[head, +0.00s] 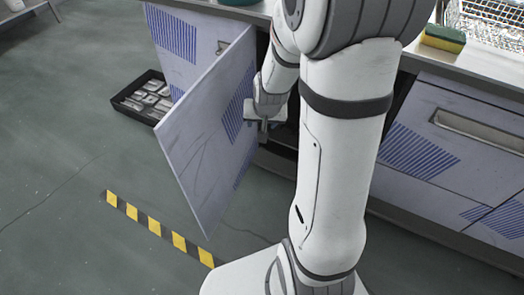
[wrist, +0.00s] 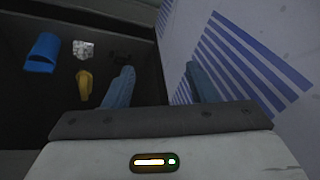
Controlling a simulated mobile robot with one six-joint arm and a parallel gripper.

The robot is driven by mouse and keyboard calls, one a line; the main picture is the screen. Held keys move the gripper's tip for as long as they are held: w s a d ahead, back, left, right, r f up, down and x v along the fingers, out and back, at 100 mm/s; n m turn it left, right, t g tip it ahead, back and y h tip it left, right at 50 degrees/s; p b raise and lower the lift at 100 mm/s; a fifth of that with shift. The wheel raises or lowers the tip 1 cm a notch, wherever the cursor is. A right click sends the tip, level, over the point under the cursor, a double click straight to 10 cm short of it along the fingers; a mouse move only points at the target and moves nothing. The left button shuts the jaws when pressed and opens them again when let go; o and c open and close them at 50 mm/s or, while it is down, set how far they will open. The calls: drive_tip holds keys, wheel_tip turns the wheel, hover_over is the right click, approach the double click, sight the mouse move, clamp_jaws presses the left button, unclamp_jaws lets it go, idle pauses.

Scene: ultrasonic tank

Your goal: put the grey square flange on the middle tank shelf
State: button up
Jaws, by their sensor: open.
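My gripper (wrist: 160,86) is open and empty in the wrist view, with its two blue-grey fingers apart. One finger is over the dark cabinet interior and the other is near the striped door panel. In the head view my gripper (head: 264,128) is at the opening behind the open door, partly hidden by my arm. A small pale grey, squarish, speckled piece (wrist: 83,49) lies on the dark surface inside, left of the fingers. I cannot tell whether it is the grey square flange. The tank shelves cannot be told apart; my arm hides most of the opening.
The open cabinet door (head: 209,134) stands just left of my gripper. A blue piece (wrist: 42,54) and a yellow piece (wrist: 84,86) lie inside the cabinet. A black tray (head: 127,106) of metal parts is on the floor. A sponge (head: 442,38) lies on the counter.

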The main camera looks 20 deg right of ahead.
drive_tip(key=s+a+r+n+g, duration=0.1)
drive_tip(key=s+a+r+n, duration=0.1)
drive_tip(key=s+r, duration=0.3)
drive_tip(key=s+a+r+n+g, duration=0.2)
drive_tip(key=s+a+r, duration=0.2)
drive_tip(key=s, duration=0.8)
drive_tip(key=shift+s+a+r+n+g+y, duration=0.3)
drive_tip(key=shift+s+a+r, duration=0.1)
drive_tip(key=shift+a, duration=0.3)
